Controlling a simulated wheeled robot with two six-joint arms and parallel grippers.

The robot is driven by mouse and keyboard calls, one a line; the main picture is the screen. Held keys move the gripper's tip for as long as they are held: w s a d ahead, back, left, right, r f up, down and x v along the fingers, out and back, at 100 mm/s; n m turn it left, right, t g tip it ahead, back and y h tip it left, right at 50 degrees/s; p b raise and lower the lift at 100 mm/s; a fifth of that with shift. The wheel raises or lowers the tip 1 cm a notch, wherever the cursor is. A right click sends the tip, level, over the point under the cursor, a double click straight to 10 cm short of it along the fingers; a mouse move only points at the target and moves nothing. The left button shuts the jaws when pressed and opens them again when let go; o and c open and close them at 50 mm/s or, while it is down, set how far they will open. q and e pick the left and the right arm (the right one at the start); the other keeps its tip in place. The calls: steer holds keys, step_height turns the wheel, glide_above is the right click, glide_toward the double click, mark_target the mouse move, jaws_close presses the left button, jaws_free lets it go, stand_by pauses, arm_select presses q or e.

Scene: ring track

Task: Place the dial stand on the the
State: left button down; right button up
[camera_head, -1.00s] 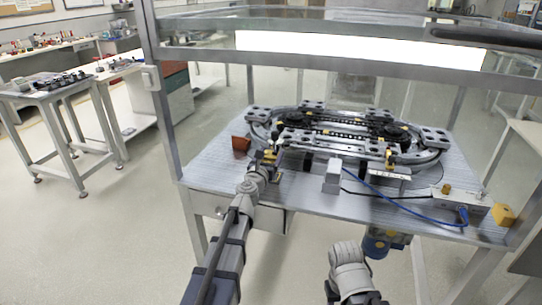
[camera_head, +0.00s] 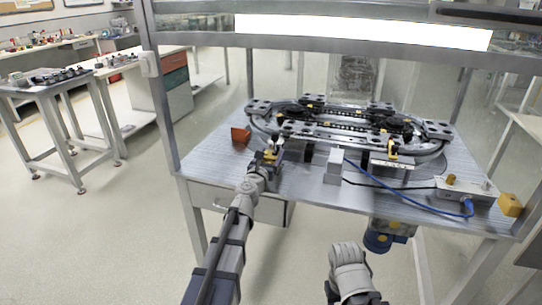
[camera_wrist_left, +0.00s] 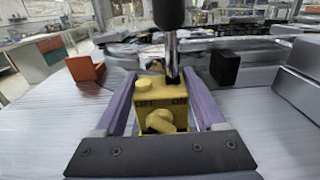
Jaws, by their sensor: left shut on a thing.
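The dial stand has a yellow base (camera_wrist_left: 160,103) with OFF and ON lettering, a yellow knob and a metal rod with a dark top rising from it. In the head view the yellow base (camera_head: 271,155) is small, at the front left of the ring track (camera_head: 345,125). My left gripper (camera_wrist_left: 162,108) is shut on the base, its purple fingers along both sides. The stand is at the table top; I cannot tell whether it touches it.
An orange block (camera_head: 240,135) lies left of the stand. A dark block (camera_wrist_left: 225,67) and a grey box (camera_head: 333,166) stand to its right. A blue cable (camera_head: 410,201) runs to a control box (camera_head: 466,190), beside a yellow block (camera_head: 510,205). The table's front left is clear.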

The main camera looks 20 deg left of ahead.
arm_select(q)
steer(key=shift+f, duration=0.15)
jaws_free()
steer(key=shift+r, duration=0.25)
steer(key=s, duration=1.2)
steer(key=shift+a, duration=0.2)
steer(key=shift+f, duration=0.1)
